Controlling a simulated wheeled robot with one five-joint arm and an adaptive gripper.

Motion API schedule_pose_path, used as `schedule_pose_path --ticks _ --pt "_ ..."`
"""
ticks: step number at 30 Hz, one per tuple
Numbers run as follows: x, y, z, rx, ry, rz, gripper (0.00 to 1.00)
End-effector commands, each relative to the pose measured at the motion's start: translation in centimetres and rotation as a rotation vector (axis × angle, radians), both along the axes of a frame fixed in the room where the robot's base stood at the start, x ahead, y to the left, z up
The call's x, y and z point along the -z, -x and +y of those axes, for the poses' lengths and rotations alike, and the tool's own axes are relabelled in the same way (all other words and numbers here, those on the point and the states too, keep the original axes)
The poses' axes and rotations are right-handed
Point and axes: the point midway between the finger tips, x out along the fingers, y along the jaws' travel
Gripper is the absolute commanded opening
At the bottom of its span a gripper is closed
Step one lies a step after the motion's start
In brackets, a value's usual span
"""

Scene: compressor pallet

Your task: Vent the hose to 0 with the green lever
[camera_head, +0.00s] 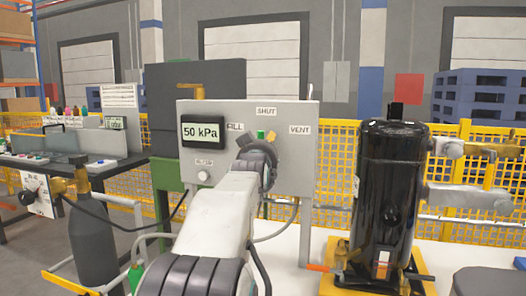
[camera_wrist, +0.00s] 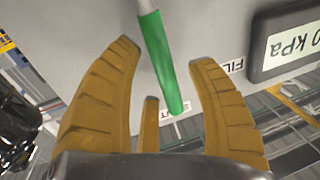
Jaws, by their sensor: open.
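The green lever (camera_wrist: 166,65) runs between the two spread fingers of my gripper (camera_wrist: 163,52) in the wrist view, with gaps to both sides. Its green end is beside the SHUT label, which is partly covered. The grey panel (camera_head: 222,112) carries FILL, SHUT and VENT labels. Its display (camera_head: 203,132) reads 50 kPa.
A black compressor (camera_head: 388,185) stands on a yellow base right of the panel. A dark gas cylinder (camera_head: 91,235) and a workbench (camera_head: 75,166) are on the left. A white knob (camera_head: 204,176) sits low on the panel. A yellow fence (camera_head: 330,140) runs behind.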

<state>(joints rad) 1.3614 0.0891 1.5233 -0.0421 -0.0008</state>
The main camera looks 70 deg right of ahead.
Motion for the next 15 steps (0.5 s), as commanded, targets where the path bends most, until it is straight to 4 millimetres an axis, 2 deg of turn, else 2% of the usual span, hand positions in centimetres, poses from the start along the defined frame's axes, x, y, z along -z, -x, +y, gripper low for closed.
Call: schedule_pose_path --ticks 6,14,15 --pt "0.01 -0.19 -0.85 0.000 0.000 0.000 0.52" --pt "0.02 -0.21 -0.92 0.000 0.000 0.000 0.52" --pt "0.02 -0.21 -0.92 0.000 0.000 0.000 0.55"
